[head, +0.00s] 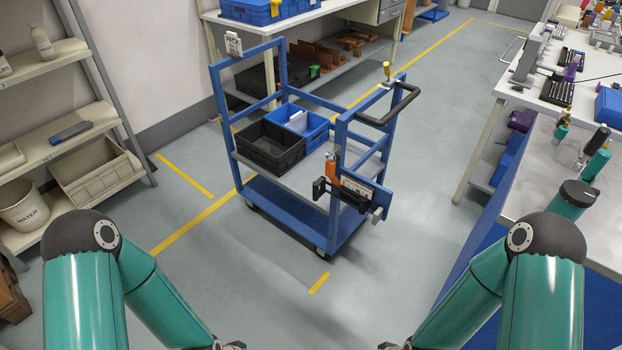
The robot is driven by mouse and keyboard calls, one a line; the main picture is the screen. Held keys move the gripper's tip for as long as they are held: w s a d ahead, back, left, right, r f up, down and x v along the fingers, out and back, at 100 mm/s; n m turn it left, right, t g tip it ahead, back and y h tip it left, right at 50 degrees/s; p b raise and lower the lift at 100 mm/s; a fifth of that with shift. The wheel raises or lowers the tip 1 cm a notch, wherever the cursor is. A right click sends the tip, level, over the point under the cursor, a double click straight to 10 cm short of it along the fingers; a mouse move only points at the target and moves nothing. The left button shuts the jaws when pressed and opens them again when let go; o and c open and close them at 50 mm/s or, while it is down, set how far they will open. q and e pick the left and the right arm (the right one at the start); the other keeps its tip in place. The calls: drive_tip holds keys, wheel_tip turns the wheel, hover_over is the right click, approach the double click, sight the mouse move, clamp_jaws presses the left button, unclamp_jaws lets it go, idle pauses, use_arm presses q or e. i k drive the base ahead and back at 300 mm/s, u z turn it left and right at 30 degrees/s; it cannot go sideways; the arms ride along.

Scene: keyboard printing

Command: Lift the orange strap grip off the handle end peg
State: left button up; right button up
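A blue cart (300,205) stands on the floor ahead, its black push handle (405,105) at the right end. An orange grip (331,166) is upright at the near corner of that end, above a black bar-like piece (340,193). Its strap and the peg behind it are too small to make out. My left gripper (229,346) and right gripper (392,346) only just show at the bottom edge, well apart from the cart. Their fingers are cut off, so I cannot tell whether they are open.
A black bin (270,147) and a blue bin (300,122) sit on the cart's upper deck. A yellow-topped post (387,70) rises by the handle. Shelves (85,135) stand at left, a workbench (560,150) at right. The floor (330,315) before the cart is clear.

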sight(329, 168)
drive_tip(key=z, duration=0.2)
drive_tip(key=i, duration=0.85)
drive_tip(key=u, duration=0.1)
